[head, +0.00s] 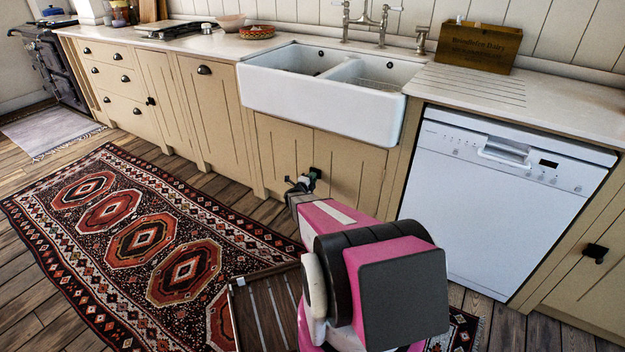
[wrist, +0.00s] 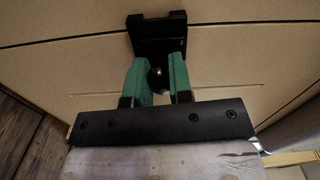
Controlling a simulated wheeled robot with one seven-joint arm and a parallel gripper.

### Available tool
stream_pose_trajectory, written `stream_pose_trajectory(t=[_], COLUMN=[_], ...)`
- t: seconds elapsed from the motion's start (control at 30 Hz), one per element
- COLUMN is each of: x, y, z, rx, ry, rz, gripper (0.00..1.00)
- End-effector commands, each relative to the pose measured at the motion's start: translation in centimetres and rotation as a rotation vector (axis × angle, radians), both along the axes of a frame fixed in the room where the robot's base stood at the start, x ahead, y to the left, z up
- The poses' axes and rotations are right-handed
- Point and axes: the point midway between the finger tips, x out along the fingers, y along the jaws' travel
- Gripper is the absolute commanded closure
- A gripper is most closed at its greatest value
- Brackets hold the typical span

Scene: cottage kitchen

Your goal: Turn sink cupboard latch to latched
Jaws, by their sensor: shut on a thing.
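The sink cupboard (head: 270,150) has cream plank doors under the white double sink, and both doors look closed. Its black latch (head: 316,172) sits near the middle, where the doors meet. In the wrist view the latch (wrist: 157,36) is a dark plate on the cream door with a small rounded knob below it. My gripper (head: 303,182) is at the latch, its green fingers (wrist: 157,78) on either side of the knob and shut on it. The fingers hide part of the knob, and I cannot tell which way the latch is turned.
A white dishwasher (head: 500,200) stands to the right of the sink cupboard. A patterned rug (head: 150,240) covers the floor at left. A slatted wooden thing (head: 262,310) is on the floor beside my arm. The white sink (head: 320,108) juts out above the doors.

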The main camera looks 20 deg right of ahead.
Motion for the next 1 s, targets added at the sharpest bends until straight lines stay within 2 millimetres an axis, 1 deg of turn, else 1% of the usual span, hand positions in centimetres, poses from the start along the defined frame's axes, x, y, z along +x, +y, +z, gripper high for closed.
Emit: stream_pose_trajectory(t=[0.27,1.0], x=[-0.01,0.00], y=[0.02,0.02], z=[-0.05,-0.08], rx=[-0.135,-0.568], ry=[0.174,0.729], rz=[-0.001,0.000], gripper=[1.00,1.00])
